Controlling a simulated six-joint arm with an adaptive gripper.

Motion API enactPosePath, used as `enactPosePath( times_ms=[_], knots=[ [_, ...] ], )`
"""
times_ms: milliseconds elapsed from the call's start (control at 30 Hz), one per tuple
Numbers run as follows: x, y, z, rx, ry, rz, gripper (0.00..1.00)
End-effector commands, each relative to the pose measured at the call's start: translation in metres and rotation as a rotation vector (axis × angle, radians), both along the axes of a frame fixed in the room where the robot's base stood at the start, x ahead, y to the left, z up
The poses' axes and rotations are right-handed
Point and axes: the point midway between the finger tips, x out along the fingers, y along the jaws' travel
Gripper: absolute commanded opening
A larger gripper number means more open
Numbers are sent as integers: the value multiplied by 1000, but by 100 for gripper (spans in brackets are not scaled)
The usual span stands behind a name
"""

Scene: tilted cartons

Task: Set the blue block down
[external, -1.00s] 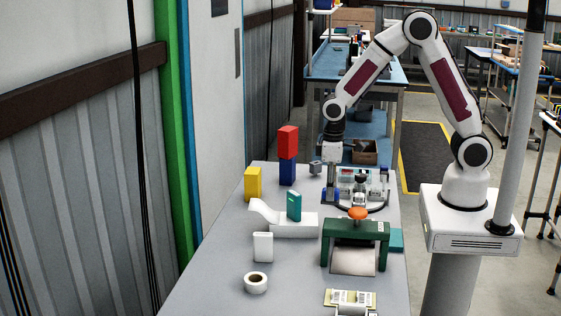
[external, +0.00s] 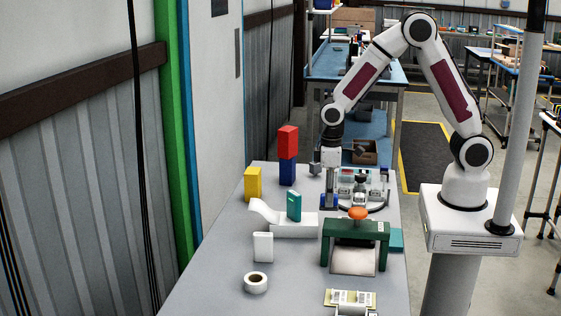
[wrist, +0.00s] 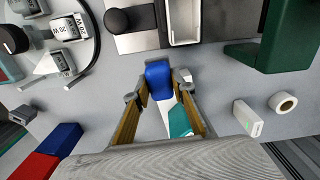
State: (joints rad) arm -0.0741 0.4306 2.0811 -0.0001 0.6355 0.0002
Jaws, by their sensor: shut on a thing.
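My gripper (wrist: 159,100) is shut on a blue block (wrist: 158,78), which sits between the fingertips in the wrist view. In the external view my gripper (external: 330,196) points down over the table, left of the metal fixture, with the blue block (external: 329,203) low at its tips. I cannot tell whether the block touches the table. Another blue block (external: 288,173) stands on the table with a red block (external: 288,142) on top of it.
A yellow block (external: 252,184) stands left. A teal block (external: 294,207) stands on a white ramp-like piece (external: 285,229). A green press (external: 353,234), white box (external: 263,247) and tape roll (external: 256,283) are nearer. The fixture (external: 362,190) is close on the right.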

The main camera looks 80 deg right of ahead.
Motion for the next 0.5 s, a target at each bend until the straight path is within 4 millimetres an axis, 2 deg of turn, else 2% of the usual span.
enactPosePath(
  times_ms=[200,500],
  knots=[
    [11,45,-2,1,-5,72,2],
    [27,101,1,1,-10,57,2]
  ],
)
